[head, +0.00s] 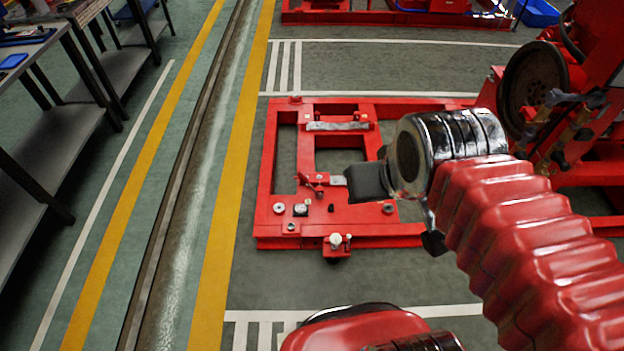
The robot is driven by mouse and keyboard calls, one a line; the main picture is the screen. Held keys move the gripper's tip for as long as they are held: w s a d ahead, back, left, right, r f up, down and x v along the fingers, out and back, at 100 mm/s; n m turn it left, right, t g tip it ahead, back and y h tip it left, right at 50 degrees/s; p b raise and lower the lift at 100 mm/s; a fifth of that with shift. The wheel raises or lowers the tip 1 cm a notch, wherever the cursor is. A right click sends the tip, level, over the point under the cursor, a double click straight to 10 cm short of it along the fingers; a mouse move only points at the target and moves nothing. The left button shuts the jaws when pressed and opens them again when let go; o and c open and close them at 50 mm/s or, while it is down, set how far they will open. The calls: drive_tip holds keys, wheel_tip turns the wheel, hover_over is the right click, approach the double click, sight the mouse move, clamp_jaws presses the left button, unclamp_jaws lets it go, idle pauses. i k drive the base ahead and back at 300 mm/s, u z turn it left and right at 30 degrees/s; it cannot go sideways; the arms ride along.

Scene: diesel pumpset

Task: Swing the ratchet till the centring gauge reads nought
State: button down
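My arm reaches in from the right in the head view, and the dark end of my gripper (366,183) is over the front part of a red base frame (330,240). Its fingers are not clear, so I cannot tell whether they are open or shut. A small red bracket or lever (312,184), perhaps the ratchet, sits just left of it. A short silver piece (338,181) lies between them; contact with my gripper cannot be told. A small round dark-and-pale item (300,209), perhaps the centring gauge, is on the frame; its reading is too small to make out.
A pale-headed fitting (336,241) stands at the frame's front edge. A silver bar (337,126) lies across its back. Red machinery with a dark flywheel (533,85) stands at the right. Workbenches (60,140) line the left; the striped floor between is clear.

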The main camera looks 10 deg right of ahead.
sight(320, 196)
drive_tip(key=u, duration=0.05)
drive_tip(key=i, duration=0.85)
